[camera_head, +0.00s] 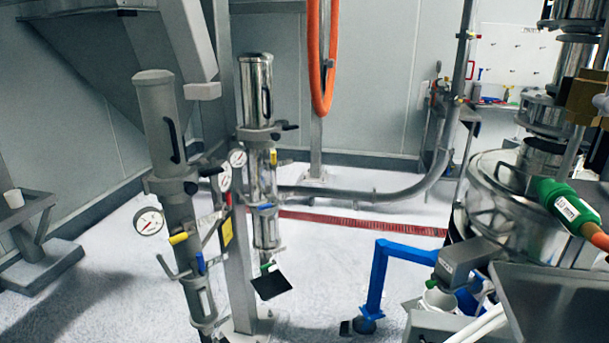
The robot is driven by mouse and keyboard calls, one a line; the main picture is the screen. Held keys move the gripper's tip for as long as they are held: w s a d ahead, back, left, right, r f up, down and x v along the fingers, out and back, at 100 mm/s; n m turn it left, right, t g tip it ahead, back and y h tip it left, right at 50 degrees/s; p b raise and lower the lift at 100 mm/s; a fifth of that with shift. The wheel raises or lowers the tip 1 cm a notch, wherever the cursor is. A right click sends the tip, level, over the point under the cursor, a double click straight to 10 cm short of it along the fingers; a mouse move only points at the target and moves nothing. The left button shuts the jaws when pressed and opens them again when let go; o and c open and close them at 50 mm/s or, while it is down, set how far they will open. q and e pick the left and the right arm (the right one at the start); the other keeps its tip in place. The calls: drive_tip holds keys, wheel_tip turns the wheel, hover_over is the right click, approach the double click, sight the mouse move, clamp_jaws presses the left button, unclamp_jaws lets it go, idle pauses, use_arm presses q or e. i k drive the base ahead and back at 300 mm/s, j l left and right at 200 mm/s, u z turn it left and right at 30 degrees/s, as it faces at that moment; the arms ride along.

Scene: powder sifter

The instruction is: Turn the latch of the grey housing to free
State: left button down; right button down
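A matte grey cylindrical housing (158,105) stands upright at left centre, with a dark curved handle (173,139) on its side. A clamp collar with a dark latch lever (211,170) sits at its lower end; the lever points to the right. I cannot tell whether the latch is locked or free. A shiny steel housing (256,90) of similar shape stands just behind to the right, with its own dark lever (289,127). Neither of my grippers is in view.
Pressure gauges (149,221) and yellow and blue valve handles (179,238) stick out below the grey housing. A blue wheeled frame (377,280) and the round steel sifter (506,215) stand at right. An orange hose (314,60) hangs behind. Pale floor (110,290) is open at front left.

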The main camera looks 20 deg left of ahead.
sight(211, 171)
drive_tip(key=u, duration=1.3)
